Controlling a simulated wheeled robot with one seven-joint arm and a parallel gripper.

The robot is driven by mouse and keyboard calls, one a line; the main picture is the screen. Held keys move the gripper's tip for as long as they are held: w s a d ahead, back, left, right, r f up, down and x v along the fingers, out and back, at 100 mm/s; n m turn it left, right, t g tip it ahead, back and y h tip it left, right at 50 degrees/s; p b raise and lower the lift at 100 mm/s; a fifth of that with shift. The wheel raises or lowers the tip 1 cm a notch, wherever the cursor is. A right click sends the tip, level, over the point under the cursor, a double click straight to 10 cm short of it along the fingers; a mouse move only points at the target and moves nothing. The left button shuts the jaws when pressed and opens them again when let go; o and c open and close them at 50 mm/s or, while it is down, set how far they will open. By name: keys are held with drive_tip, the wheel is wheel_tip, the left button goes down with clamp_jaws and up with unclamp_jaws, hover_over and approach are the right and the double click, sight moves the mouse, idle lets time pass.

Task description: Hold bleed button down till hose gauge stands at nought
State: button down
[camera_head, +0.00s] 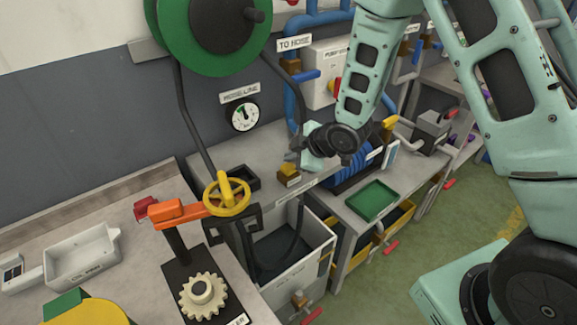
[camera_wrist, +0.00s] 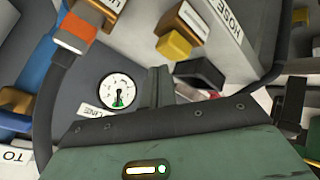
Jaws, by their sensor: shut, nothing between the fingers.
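The hose gauge (camera_head: 243,117) is a round white dial with a black rim on the grey wall, below a hose-line label. It also shows in the wrist view (camera_wrist: 117,92), with a green patch and a needle; I cannot read its figures. The bleed button seems to be the yellow piece (camera_head: 289,169) on a brown block on the bench; the yellow shows in the wrist view (camera_wrist: 173,46). My gripper (camera_head: 299,158) is shut and empty, just above and beside that block. Its fingers (camera_wrist: 160,88) appear apart from the yellow piece in the wrist view.
A green hose reel (camera_head: 175,35) hangs above the gauge, its dark hose running down. A yellow handwheel (camera_head: 227,196) stands left of the button. A blue coil (camera_head: 352,168) and a green tray (camera_head: 371,200) lie to the right. An open grey bin (camera_head: 315,262) is below.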

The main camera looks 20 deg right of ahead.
sight(292, 168)
drive_tip(key=shift+f, duration=0.15)
idle(0.3)
drive_tip(key=shift+f+b, duration=0.3)
drive_tip(key=shift+b, duration=0.2)
drive_tip(key=shift+f+b, duration=0.5)
idle(1.6)
idle(0.4)
drive_tip(key=shift+r+p, duration=0.6)
drive_tip(key=shift+r, duration=0.35)
drive_tip(key=shift+r, duration=0.1)
wheel_tip(292, 168, up, 5)
drive_tip(key=p, duration=0.3)
drive_tip(key=shift+p, duration=0.3)
